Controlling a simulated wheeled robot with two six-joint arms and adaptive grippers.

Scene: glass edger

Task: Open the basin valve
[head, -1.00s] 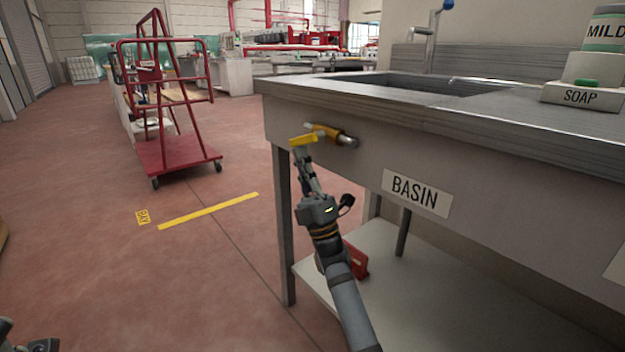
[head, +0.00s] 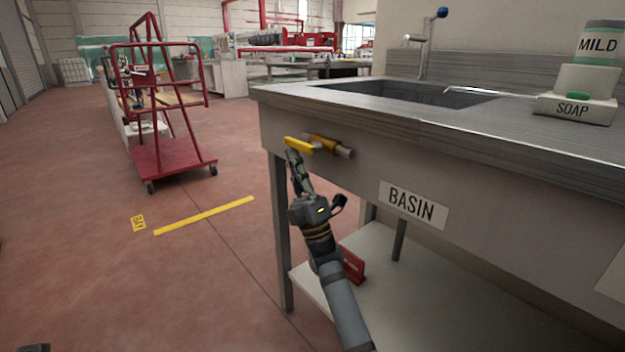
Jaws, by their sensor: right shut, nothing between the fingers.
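The basin valve has a yellow lever (head: 300,146) and a brass-coloured body (head: 322,143) on a short pipe at the left of the sink's front panel, above and left of the BASIN label (head: 413,205). The lever lies nearly in line with the pipe. My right gripper (head: 292,157) is shut and empty, reaching up from below with its fingertips at the lever's left end. They seem to touch it, but contact is hard to tell. Only a dark sliver, probably my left gripper (head: 35,348), shows at the bottom left edge; its fingers are hidden.
The steel sink (head: 385,110) fills the right side, with a soap dispenser (head: 572,108) on top and a lower shelf (head: 420,300) holding a red object (head: 352,264). A red cart (head: 172,155) stands at the back left. The floor between is clear.

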